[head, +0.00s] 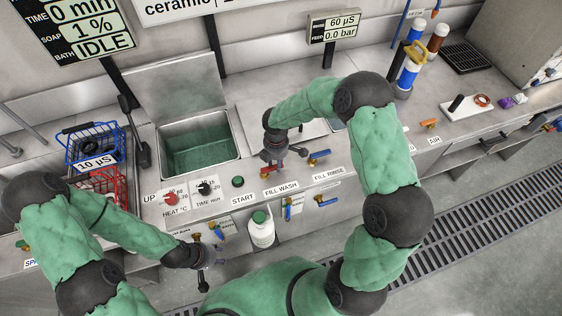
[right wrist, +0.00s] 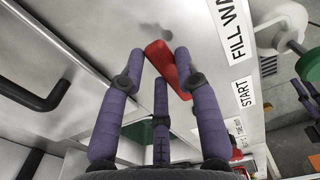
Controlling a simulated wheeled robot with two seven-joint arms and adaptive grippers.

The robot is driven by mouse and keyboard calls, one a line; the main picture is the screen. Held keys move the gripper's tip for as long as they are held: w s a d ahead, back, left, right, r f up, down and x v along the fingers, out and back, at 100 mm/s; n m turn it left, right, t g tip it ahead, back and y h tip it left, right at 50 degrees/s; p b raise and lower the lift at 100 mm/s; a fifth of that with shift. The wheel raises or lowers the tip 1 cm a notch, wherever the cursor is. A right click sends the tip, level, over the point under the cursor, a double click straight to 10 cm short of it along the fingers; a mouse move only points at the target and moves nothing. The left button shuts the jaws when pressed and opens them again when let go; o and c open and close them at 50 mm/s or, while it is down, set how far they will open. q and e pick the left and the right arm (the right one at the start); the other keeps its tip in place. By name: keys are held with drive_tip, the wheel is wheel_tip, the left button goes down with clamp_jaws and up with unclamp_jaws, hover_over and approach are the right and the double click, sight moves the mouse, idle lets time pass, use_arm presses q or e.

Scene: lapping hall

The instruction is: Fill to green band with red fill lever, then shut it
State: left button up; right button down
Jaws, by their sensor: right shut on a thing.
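The red fill lever (right wrist: 162,66) shows in the right wrist view between the purple fingers of my right gripper (right wrist: 163,72), near the FILL WASH label (right wrist: 232,25). In the head view my right gripper (head: 272,156) is at the panel above the FILL WASH label and hides most of the lever. It is shut on the lever. The open wash tank (head: 199,152) has a greenish inside; I cannot make out the water level or a green band. My left gripper (head: 210,255) is low in front of the counter, its fingers too small to read.
A blue-handled FILL RINSE valve (head: 319,157) is just right of my right gripper. Blue (head: 88,145) and red (head: 103,185) wire baskets stand left of the tank. A white bottle with a green cap (head: 261,230) stands below the counter. A floor grate (head: 480,215) runs at the right.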

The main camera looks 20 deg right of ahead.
drive_tip(key=c, duration=0.9)
unclamp_jaws()
wheel_tip(320, 180, up, 12)
